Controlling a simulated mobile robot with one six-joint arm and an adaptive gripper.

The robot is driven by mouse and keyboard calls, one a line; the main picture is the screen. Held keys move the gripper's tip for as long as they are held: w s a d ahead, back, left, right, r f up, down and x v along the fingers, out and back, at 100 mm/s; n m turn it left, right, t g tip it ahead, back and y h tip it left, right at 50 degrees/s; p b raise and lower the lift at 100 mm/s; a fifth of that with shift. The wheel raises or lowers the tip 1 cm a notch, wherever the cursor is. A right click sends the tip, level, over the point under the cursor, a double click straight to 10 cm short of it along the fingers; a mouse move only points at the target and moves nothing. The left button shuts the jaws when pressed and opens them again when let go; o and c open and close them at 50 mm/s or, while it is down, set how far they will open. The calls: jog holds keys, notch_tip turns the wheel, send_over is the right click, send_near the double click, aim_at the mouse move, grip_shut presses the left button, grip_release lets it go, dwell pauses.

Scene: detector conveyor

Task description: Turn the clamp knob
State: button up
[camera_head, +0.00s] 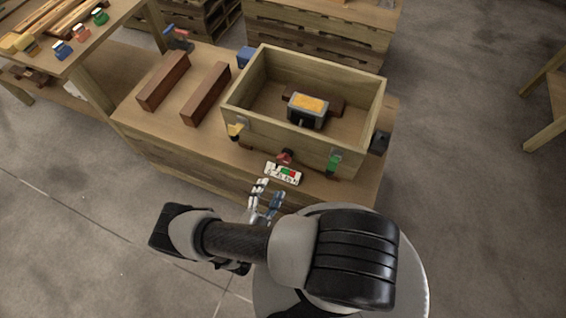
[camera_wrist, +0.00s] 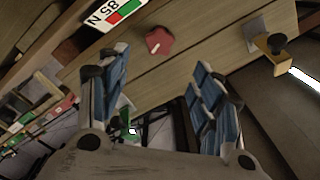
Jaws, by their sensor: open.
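The clamp knob (camera_head: 286,156) is a small dark red knob on the front of the wooden crate, just above a white label with red and green. In the wrist view the star-shaped red knob (camera_wrist: 159,41) lies ahead of my gripper (camera_wrist: 160,78), between the lines of the two fingers. The fingers, with blue pads, are apart with nothing between them. In the head view my gripper (camera_head: 267,195) is in front of the bench edge, just short of the label, and does not touch the knob.
The open wooden crate (camera_head: 243,82) holds a grey and yellow block (camera_head: 307,107). Two brown bars (camera_head: 205,93) lie on the bench at left.

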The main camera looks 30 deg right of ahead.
aim_at(284, 162)
jog(key=w+d+n, duration=0.3)
jog(key=w+d+n+b, duration=0.1)
jog(key=w+d+n, duration=0.1)
jog(key=d+n, duration=0.1)
jog(key=w+d+n+b, duration=0.1)
jog(key=w+d+n, duration=0.2)
jog(key=d, duration=0.2)
jog(key=shift+w+r, duration=0.1)
jog(key=shift+w, duration=0.25)
dwell(0.5)
jog(key=shift+c, duration=0.5)
jog(key=c, duration=1)
jog(key=shift+s+m+p, duration=0.1)
jog(key=shift+m+p, duration=0.3)
jog(key=shift+m, duration=2.3)
